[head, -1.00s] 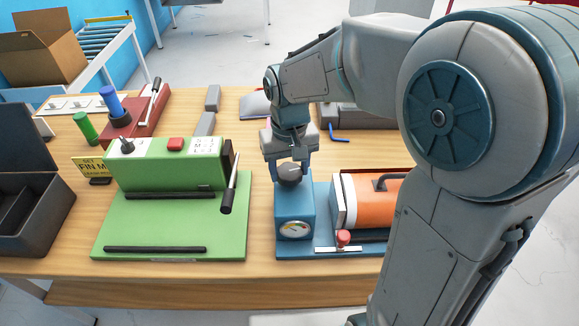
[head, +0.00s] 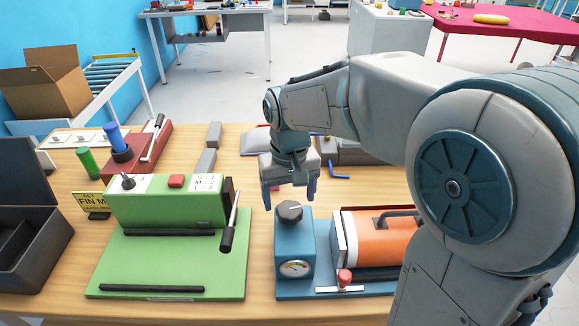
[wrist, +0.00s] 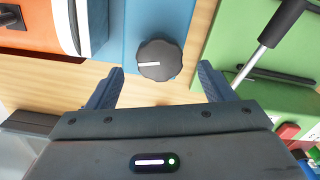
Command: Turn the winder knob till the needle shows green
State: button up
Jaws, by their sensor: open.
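The winder knob (head: 289,212) is dark grey and ribbed, on top of a blue housing (head: 288,242). A round gauge (head: 295,268) sits on the housing's front. Its needle is too small to read for certain. My gripper (head: 289,197) is open and empty, just above and behind the knob, apart from it. In the wrist view the knob (wrist: 160,60) lies between the spread fingertips, and its white mark points left.
An orange cylinder (head: 378,238) with a dark handle and a red knob (head: 345,276) is right of the housing. A green machine (head: 165,202) with a lever (head: 229,222) stands left. A grey open box (head: 30,245) is far left.

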aim_at(289, 209)
notch_tip(289, 209, up, 10)
jog(key=shift+r, duration=0.25)
dwell(0.9)
